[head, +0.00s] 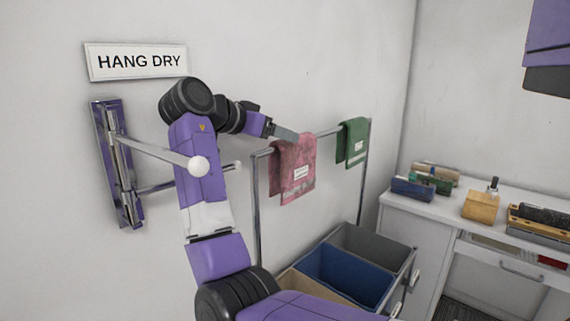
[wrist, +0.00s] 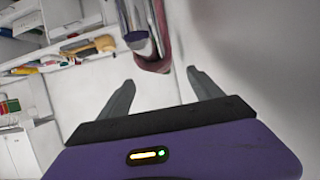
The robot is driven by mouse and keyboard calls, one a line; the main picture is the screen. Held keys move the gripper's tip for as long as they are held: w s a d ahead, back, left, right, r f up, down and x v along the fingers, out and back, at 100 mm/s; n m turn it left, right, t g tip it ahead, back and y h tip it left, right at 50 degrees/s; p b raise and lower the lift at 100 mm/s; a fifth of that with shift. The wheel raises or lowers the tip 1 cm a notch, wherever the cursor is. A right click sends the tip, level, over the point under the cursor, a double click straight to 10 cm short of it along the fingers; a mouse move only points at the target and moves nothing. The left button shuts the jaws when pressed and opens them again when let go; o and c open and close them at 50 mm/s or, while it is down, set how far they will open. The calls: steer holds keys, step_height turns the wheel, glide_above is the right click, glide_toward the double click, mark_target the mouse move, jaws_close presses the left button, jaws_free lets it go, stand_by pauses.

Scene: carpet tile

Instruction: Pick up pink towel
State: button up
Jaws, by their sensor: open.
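The pink towel (head: 293,168) hangs folded over the metal rail of a rack in the head view, with a white label on its front. My gripper (head: 290,135) is at the towel's upper left edge, level with the rail. In the wrist view my gripper (wrist: 160,82) has its two fingers spread apart with nothing between their tips. The towel (wrist: 158,50) shows there edge-on with the rail, just beyond the fingertips. I cannot tell whether a finger touches it. A green towel (head: 354,142) hangs farther right on the same rail.
A sorting cart (head: 343,272) with grey, blue and tan bins stands below the rack. A wall-mounted drying arm (head: 122,165) is at left under a "HANG DRY" sign (head: 135,61). A white counter (head: 450,203) with blocks and tools is at right.

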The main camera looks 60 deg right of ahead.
mark_target(293, 166)
steer(key=shift+p+x, duration=0.3)
steer(key=shift+x, duration=0.8)
steer(key=p+x, duration=0.1)
steer(key=x, duration=0.3)
steer(key=shift+s+d+r+p, duration=0.1)
steer(key=shift+s+d+p, duration=0.05)
steer(key=shift+d+p, duration=0.25)
steer(key=shift+d, duration=0.15)
jaws_close()
